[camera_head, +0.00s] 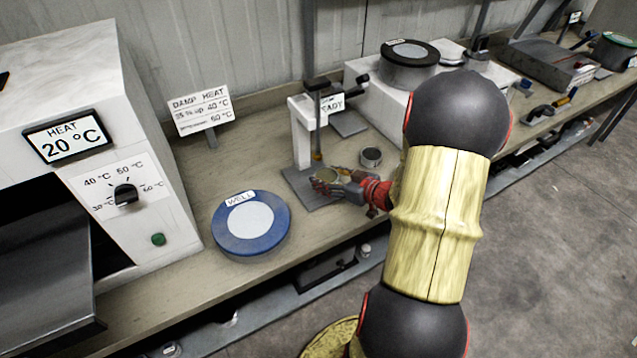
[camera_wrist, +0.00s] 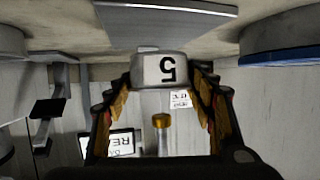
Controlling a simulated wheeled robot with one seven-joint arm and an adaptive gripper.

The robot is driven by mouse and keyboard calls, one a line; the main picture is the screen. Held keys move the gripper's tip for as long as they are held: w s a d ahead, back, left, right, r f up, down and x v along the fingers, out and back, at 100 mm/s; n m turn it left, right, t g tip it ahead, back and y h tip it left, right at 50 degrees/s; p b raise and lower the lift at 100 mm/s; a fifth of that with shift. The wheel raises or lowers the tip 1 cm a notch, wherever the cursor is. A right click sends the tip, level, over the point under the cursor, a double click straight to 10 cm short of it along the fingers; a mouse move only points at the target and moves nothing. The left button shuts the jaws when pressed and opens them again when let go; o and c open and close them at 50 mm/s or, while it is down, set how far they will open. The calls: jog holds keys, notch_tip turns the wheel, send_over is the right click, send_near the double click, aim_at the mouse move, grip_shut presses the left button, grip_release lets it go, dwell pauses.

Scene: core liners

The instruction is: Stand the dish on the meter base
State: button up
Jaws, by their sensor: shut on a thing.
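The small dish (camera_wrist: 160,69) carries a label "5", which shows upside down in the wrist view. My gripper (camera_wrist: 160,80) is shut on it, with a finger on either side. In the head view the dish (camera_head: 327,175) is at my gripper (camera_head: 334,183), over the grey meter base (camera_head: 303,193). The wrist view shows the base (camera_wrist: 165,14) at the top, apart from the dish in the picture. The meter's upright post and brass-tipped rod (camera_head: 317,150) stand just behind the dish. The rod tip (camera_wrist: 162,121) shows beyond the dish. The exact height of the dish above the base is unclear.
A blue-rimmed round "WELL" (camera_head: 250,222) stands left of the meter. A small metal cup (camera_head: 371,157) stands to its right. A white heater (camera_head: 75,130) fills the left, and a white box with a round pot (camera_head: 409,65) stands at the back right.

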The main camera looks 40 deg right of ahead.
aim_at(321, 172)
jog(key=w, duration=0.3)
jog(key=shift+w+b, duration=0.3)
jog(key=shift+b, duration=0.1)
jog(key=shift+w+f, duration=0.2)
jog(key=shift+w, duration=0.05)
jog(key=shift+f+b, duration=1.1)
jog(key=shift+f, duration=0.4)
jog(key=shift+s, duration=0.1)
jog(key=shift+f, duration=0.15)
jog(key=o, duration=1.3)
jog(key=shift+c, duration=0.2)
